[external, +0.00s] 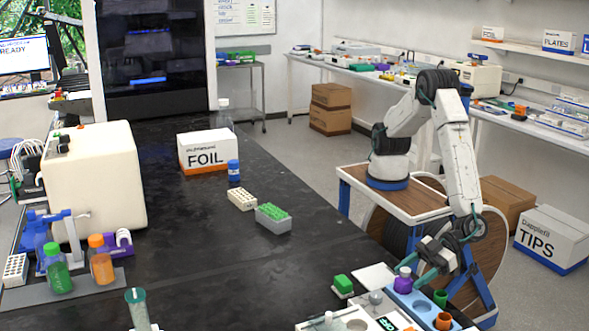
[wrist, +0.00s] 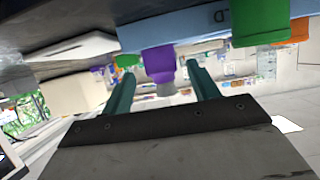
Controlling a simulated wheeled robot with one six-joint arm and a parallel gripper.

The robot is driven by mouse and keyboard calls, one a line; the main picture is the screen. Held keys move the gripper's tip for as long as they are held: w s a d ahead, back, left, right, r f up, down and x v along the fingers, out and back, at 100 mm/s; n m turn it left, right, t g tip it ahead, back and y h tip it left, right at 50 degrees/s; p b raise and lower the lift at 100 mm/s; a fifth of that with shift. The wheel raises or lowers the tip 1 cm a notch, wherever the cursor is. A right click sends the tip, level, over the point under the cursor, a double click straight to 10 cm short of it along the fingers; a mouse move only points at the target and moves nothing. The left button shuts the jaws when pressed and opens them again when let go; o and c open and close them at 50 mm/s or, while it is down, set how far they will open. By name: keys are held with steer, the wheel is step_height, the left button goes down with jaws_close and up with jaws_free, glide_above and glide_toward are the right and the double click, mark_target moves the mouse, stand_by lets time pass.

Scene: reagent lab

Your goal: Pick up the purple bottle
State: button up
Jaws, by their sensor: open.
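The purple bottle (external: 403,284) stands upright in a blue rack (external: 424,308) at the table's near right edge. In the wrist view the scene appears upside down, and the purple bottle (wrist: 160,64) hangs from the blue rack (wrist: 190,25) with its grey end pointing down. My gripper (external: 422,270) is just right of the bottle in the external view. In the wrist view my gripper (wrist: 160,73) is open, with one teal finger on each side of the bottle in the picture. I cannot tell whether either finger touches it.
A green container (external: 440,298) and an orange one (external: 443,321) stand beside the bottle in the rack. A green-topped block (external: 343,286) and a white pad (external: 375,277) lie to its left. The dark table (external: 200,260) has free room in the middle.

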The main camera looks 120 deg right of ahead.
mark_target(399, 281)
steer(key=x, duration=0.5)
steer(key=shift+a+r, duration=0.1)
steer(key=shift+a, duration=0.05)
steer(key=c, duration=1.1)
